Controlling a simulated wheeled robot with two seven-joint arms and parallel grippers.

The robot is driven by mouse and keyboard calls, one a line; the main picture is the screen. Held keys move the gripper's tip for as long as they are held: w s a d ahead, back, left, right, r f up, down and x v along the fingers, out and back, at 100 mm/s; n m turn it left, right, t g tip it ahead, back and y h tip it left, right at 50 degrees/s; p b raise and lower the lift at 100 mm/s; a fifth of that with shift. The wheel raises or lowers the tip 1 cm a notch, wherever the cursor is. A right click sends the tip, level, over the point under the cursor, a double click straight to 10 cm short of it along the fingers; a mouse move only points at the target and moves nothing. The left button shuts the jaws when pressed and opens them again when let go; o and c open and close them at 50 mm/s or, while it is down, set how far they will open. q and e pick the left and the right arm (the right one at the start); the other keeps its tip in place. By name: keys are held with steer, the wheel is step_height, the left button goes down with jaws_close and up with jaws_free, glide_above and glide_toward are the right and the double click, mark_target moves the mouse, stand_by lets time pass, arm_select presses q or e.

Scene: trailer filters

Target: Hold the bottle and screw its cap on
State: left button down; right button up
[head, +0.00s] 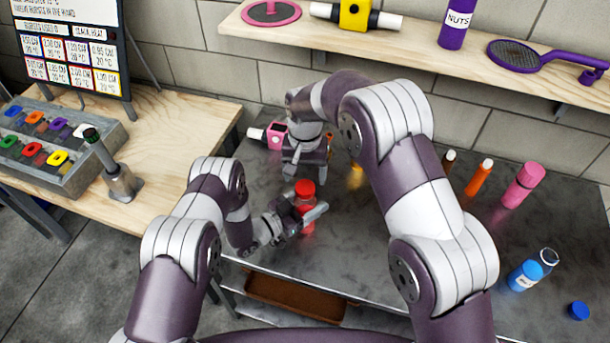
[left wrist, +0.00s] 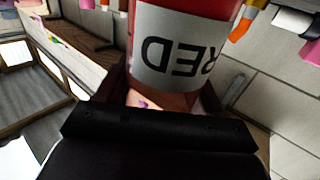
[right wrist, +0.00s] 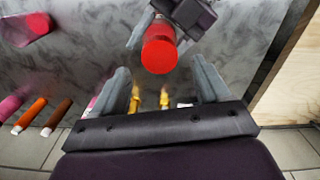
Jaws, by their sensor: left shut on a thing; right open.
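The red bottle (head: 307,226) stands upright at the front of the grey table. My left gripper (head: 300,212) is shut around it from the left. The left wrist view shows the bottle's white "RED" label (left wrist: 178,55), upside down, close up. A red cap (head: 305,187) sits at the bottle's top; its round top also shows in the right wrist view (right wrist: 159,55). How tightly it sits cannot be told. My right gripper (right wrist: 160,68) is open and empty, with the cap just beyond its fingertips, roughly between them. In the head view it is partly hidden behind my right arm.
A blue bottle (head: 525,274), a clear container (head: 548,258) and a blue cap (head: 579,310) are at the front right. Pink (head: 522,186) and orange (head: 479,178) bottles stand farther back. A pink item (head: 275,134) lies behind my right gripper. A shelf (head: 420,48) runs above the table.

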mark_target(305, 187)
steer(key=shift+c, duration=0.3)
steer(key=shift+w+a+r+n, duration=0.1)
steer(key=shift+w+r+n, duration=0.1)
steer(key=shift+r+n, duration=0.4)
steer(key=shift+w+r+n, duration=0.15)
steer(key=shift+r+n, duration=0.3)
steer(key=shift+n, duration=0.15)
steer(key=n, duration=0.2)
steer(key=r+n, duration=0.1)
steer(key=n, duration=0.2)
steer(key=shift+s+r, duration=0.1)
steer(key=shift+s, duration=0.05)
steer(key=n, duration=0.4)
steer(key=shift+s, duration=0.2)
steer(key=shift+f, duration=3.95)
